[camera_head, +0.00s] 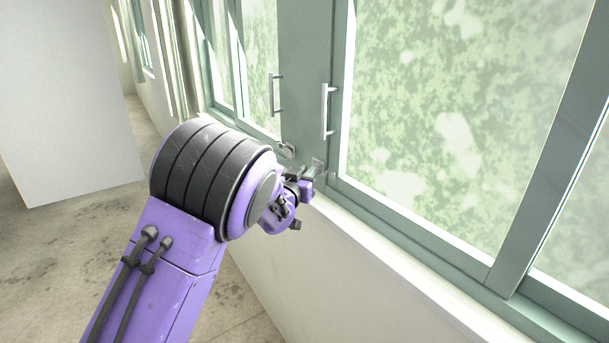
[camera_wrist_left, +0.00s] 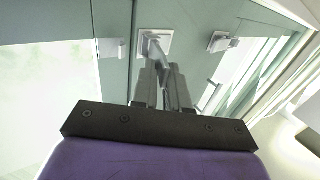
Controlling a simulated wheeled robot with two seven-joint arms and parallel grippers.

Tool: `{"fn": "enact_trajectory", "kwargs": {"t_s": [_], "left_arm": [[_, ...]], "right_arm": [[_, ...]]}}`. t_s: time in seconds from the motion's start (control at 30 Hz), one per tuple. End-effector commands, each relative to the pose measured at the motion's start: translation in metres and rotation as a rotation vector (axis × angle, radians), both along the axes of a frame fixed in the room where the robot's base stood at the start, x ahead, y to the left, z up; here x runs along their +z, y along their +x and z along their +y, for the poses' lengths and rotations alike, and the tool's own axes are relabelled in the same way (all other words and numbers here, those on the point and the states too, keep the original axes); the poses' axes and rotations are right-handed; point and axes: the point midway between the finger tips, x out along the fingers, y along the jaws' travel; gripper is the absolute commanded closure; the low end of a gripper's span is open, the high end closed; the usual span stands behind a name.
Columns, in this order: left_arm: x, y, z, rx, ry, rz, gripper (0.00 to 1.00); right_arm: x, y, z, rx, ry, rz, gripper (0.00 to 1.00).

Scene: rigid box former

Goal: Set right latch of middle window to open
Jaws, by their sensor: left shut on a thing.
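The window latch (camera_head: 318,163) is a small metal plate with a lever, low on the green frame post beside the large pane. It also shows in the left wrist view (camera_wrist_left: 154,42), where its lever runs down between my fingers. My purple left gripper (camera_head: 307,174) is at this latch, and its fingers (camera_wrist_left: 164,80) are shut on the lever. The fingers hide the lever's lower part. A second latch (camera_head: 286,150) sits on the frame to the left and is apart from the gripper; it also shows in the left wrist view (camera_wrist_left: 222,42). My right gripper is not in view.
Two upright bar handles, one (camera_head: 325,111) on the near sash and one (camera_head: 273,94) farther left, stand out from the window. A white sill (camera_head: 390,268) runs below. A pale panel (camera_head: 65,105) stands at the left. Floor shows at the lower left.

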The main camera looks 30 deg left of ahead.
Motion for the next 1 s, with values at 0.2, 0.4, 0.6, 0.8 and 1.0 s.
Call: {"fn": "enact_trajectory", "kwargs": {"t_s": [0.2, 0.4, 0.6, 0.8, 1.0], "left_arm": [[-0.002, 0.0, -0.003, -0.007, -0.001, 0.003, 0.7], [-0.001, -0.001, -0.001, -0.003, 0.0, 0.002, 0.7], [-0.001, -0.001, 0.0, -0.002, 0.0, 0.001, 0.7], [-0.003, -0.02, -0.004, -0.001, 0.0, -0.001, 0.7], [-0.004, -0.069, -0.013, -0.001, -0.001, -0.001, 0.7]], "right_arm": [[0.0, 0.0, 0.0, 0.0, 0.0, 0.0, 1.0], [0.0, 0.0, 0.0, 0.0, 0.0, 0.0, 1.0], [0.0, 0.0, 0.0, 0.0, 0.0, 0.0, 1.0], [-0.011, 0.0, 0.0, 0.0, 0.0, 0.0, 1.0], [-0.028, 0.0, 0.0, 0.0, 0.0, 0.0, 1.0]]}}
